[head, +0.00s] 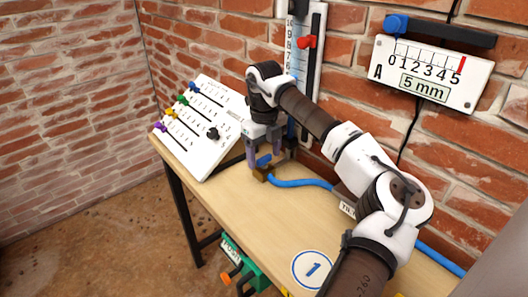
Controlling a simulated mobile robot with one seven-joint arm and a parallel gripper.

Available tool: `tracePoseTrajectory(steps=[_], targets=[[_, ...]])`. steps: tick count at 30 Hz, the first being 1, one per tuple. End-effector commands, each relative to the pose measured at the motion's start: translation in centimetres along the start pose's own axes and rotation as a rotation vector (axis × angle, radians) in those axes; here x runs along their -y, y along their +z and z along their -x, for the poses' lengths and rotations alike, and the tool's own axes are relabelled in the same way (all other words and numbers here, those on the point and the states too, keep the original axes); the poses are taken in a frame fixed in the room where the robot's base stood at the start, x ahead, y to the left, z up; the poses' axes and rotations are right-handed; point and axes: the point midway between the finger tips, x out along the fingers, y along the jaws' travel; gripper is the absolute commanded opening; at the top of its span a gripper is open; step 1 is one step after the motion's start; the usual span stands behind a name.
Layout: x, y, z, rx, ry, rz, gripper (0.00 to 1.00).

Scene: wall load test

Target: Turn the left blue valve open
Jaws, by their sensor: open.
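A small valve with a blue handle (264,160) and a brass-coloured body (262,174) sits on the table near its back left. A blue hose runs right from its body. My gripper (266,159) points down over the valve with its fingers apart, one to the left and one to the right of the blue handle. Nothing is seen held between the fingers. Whether a finger touches the handle cannot be told, and the handle's exact angle is hard to see. My arm hides part of the table to the right, and no second blue valve is visible.
A white sloped panel (200,138) with coloured sliders stands left of my gripper. A vertical scale with a red pointer (307,42) and a gauge reading 5 mm (432,73) hang on the brick wall.

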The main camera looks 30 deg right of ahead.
Motion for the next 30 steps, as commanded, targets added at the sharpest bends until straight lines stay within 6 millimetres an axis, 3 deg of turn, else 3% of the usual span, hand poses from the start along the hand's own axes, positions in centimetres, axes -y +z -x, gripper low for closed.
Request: tracePoseTrajectory(steps=[9, 19, 30], targets=[[-0.02, 0.02, -0.31, 0.001, 0.000, 0.000, 0.66], [-0.04, 0.04, -0.28, 0.001, 0.000, 0.001, 0.23], [-0.03, 0.05, -0.24, 0.001, 0.000, 0.063, 0.23]])
